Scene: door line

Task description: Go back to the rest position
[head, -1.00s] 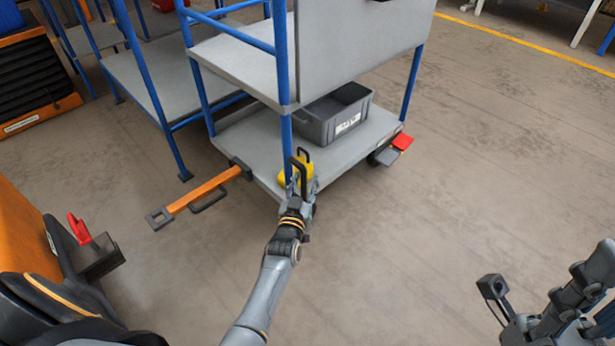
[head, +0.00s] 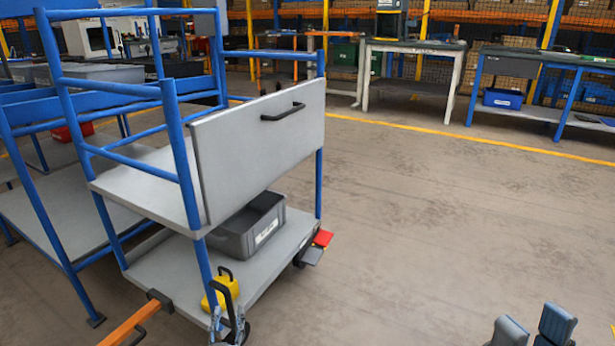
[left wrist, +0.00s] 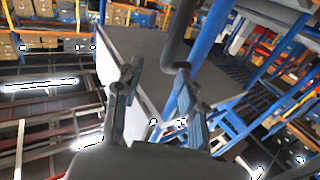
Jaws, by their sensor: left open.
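My left gripper (head: 230,315) is at the bottom of the head view, by the near corner post of the trolley's lower deck. It overlaps the lower part of a yellow block (head: 211,293) with a black loop on top. I cannot tell if they touch. In the left wrist view its two fingers (left wrist: 158,98) stand apart, with nothing clearly held between them. A dark bar shows above them, beside a blue post. My right gripper (head: 533,328) shows only its two fingertips at the bottom right edge, spread apart and empty, over bare floor.
The blue-framed trolley (head: 165,190) has a grey panel with a black handle. A grey bin (head: 248,228) sits on its lower deck. An orange tow bar (head: 128,326) sticks out at the lower left. Red and grey pedals (head: 318,246) are at its right. The floor to the right is clear.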

